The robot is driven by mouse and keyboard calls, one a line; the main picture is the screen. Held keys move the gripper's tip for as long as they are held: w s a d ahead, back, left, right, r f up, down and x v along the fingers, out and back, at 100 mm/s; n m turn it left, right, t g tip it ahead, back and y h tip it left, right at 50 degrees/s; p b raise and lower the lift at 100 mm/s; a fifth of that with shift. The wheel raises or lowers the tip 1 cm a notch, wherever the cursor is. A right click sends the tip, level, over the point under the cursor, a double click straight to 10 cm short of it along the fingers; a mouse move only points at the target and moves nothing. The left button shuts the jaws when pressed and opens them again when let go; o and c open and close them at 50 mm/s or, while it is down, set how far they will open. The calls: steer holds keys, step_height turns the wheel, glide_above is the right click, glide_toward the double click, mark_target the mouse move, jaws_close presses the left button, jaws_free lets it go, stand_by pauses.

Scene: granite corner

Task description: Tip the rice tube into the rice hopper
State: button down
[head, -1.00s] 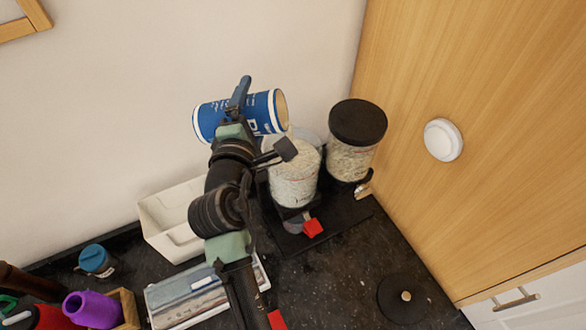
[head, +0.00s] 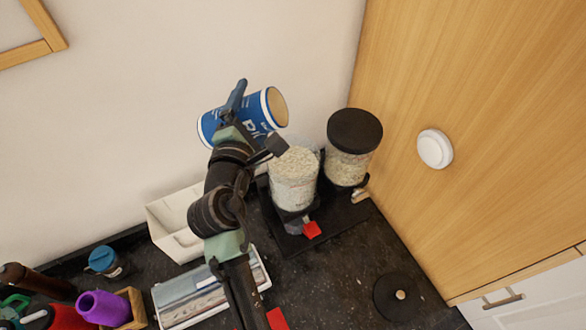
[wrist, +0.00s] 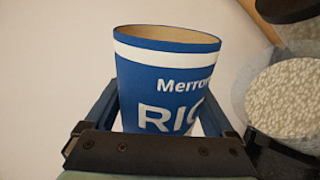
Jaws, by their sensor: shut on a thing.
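The rice tube (head: 256,106) is a blue and white cylinder with "RIC" lettering, which also shows in the wrist view (wrist: 165,85). My gripper (head: 260,113) is shut around it and holds it in the air, tilted, above and left of the rice hopper. Its open mouth points right and partly up; the visible inside is bare tan, and its bottom is hidden. The rice hopper (head: 293,185) is a clear, lidless cylinder with pale grains close to its rim. It also shows at the right of the wrist view (wrist: 285,95). No grains are seen falling.
A second, black-lidded hopper (head: 350,160) stands right of it, against the wooden panel (head: 470,130). A loose black lid (head: 398,297) lies on the dark counter. A white bin (head: 175,225), a picture-topped box (head: 205,290) and a purple bottle (head: 100,308) are at left.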

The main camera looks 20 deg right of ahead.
mark_target(272, 99)
steer(key=r+n+p, duration=0.1)
steer(key=p, duration=0.1)
steer(key=shift+d+r+n+p, duration=0.1)
steer(key=shift+r+n+p, duration=0.15)
steer(key=shift+n+p, duration=0.15)
steer(key=n, duration=0.3)
steer(key=shift+s+d+r+h, duration=0.1)
steer(key=shift+d+r+h, duration=0.15)
steer(key=shift+r+h, duration=0.15)
steer(key=shift+f, duration=0.1)
steer(key=n, duration=0.1)
steer(key=d+n, duration=0.1)
steer(key=n, duration=0.2)
steer(key=shift+s+d+r+h, duration=0.25)
steer(key=shift+s+d+h, duration=0.05)
steer(key=shift+d+h, duration=0.1)
steer(key=shift+a, duration=0.1)
steer(key=n, duration=0.2)
steer(key=d, duration=0.1)
steer(key=shift+s+d+f+n+t, duration=0.1)
steer(key=shift+s+f+n+t, duration=0.15)
steer(key=shift+n+t, duration=0.15)
